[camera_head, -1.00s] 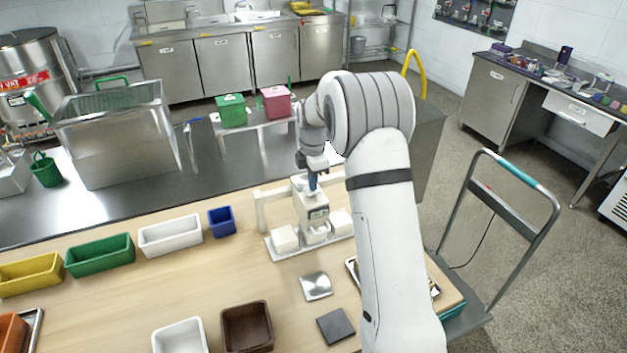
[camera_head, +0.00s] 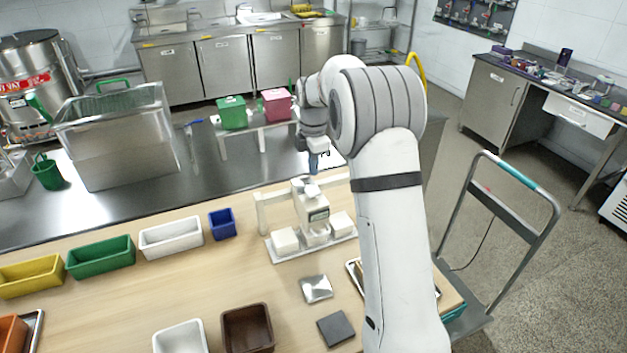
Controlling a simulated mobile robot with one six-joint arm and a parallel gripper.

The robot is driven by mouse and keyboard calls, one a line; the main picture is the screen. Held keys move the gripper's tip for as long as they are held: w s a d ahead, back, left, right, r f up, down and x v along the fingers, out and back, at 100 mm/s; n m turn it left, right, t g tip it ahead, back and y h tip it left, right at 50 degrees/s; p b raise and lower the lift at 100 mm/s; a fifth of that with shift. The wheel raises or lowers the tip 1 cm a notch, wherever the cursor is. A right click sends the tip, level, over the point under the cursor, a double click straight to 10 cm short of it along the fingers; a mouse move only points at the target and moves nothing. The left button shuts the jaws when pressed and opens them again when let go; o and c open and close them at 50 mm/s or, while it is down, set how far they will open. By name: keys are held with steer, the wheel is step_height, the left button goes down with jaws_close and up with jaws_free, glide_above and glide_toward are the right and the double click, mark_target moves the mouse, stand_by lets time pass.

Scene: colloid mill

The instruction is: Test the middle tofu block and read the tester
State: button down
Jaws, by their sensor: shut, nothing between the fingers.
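The tester (camera_head: 308,201) is a white stand with a small display (camera_head: 318,215) on its front; the reading is too small to make out. It stands over a white tray (camera_head: 280,258). A white tofu block (camera_head: 285,241) sits on the left of the tray and another (camera_head: 342,223) on the right. The middle tofu block (camera_head: 316,238) is under the tester's head and partly hidden by it. My gripper (camera_head: 314,170) is shut and empty, above and just behind the top of the tester, apart from it.
Yellow, green, white and blue bins (camera_head: 222,223) line the table's back left. A shiny metal piece (camera_head: 316,288), a dark square (camera_head: 336,328) and a brown bin (camera_head: 247,328) lie in front. My arm covers the table's right side. Left-middle wood is clear.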

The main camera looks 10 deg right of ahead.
step_height(320, 180, up, 6)
steer(key=shift+r+b, duration=0.2)
steer(key=shift+b, duration=0.15)
steer(key=s+r+m+t, duration=0.1)
steer(key=s+r+m, duration=0.3)
steer(key=s, duration=0.5)
steer(key=s+r+m+t, duration=0.1)
steer(key=s+r+m, duration=0.1)
steer(key=s+m, duration=0.6)
steer(key=s+f+m, duration=0.3)
steer(key=s+m, duration=0.1)
steer(key=s, duration=0.5)
steer(key=s+f+m+t, duration=0.1)
steer(key=s+f+m, duration=0.2)
steer(key=s, duration=0.7)
steer(key=shift+s+m, duration=0.25)
steer(key=shift+m, duration=0.35)
